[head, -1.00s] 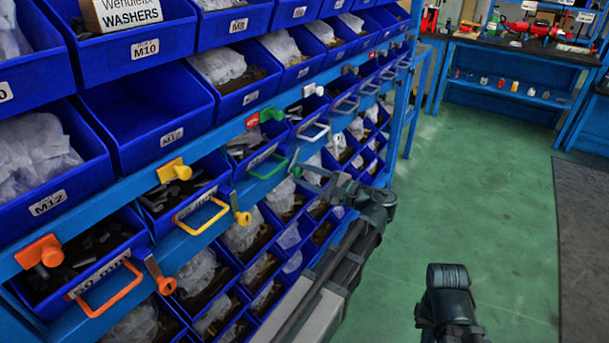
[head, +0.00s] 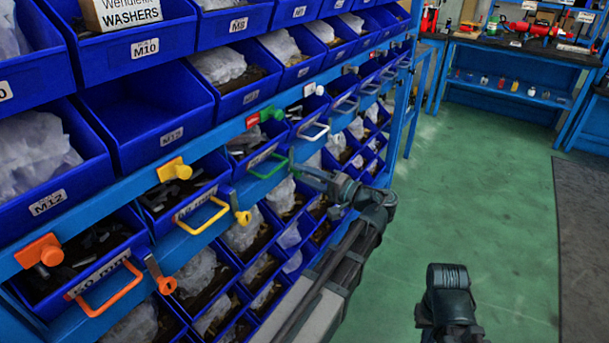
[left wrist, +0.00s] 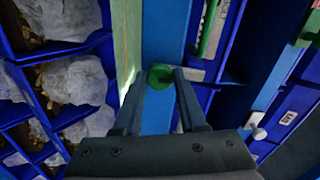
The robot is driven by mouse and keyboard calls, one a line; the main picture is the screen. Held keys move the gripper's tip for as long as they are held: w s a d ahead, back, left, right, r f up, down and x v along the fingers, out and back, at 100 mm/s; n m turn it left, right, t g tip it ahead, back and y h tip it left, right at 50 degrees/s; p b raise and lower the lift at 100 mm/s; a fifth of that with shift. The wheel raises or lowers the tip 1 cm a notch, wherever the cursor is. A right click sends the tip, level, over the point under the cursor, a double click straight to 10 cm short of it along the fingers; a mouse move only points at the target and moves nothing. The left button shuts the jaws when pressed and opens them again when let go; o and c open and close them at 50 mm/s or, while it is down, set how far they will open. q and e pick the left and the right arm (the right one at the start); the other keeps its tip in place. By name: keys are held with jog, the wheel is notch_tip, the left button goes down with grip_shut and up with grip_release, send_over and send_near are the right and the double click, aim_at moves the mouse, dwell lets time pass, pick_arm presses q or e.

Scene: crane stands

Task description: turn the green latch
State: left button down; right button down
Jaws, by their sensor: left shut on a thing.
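The green latch (left wrist: 161,76) shows in the left wrist view between my left gripper's fingertips, on the blue rail. In the head view my left gripper (head: 306,175) is at the rail, just right of the green drawer handle (head: 268,166), and mostly hides the latch. My left gripper (left wrist: 165,78) is shut on the latch, one finger on each side. The green handle (left wrist: 209,28) also shows in the left wrist view, apart from the fingers. A dark part of my right arm is at the lower right of the head view; its gripper does not show.
Yellow (head: 242,216) and orange (head: 161,277) latches sit along the same rail, beside a yellow handle (head: 202,214) and an orange handle (head: 109,290). Blue bins stand above and below.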

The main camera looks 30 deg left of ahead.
pick_arm(q)
jog(key=shift+f, duration=0.1)
dwell(0.3)
jog(key=shift+c, duration=2.3)
grip_release()
jog(key=shift+d, duration=0.1)
jog(key=s+d, duration=0.1)
jog(key=d, duration=1.2)
jog(key=shift+d, duration=0.35)
jog(key=shift+s+a, duration=0.1)
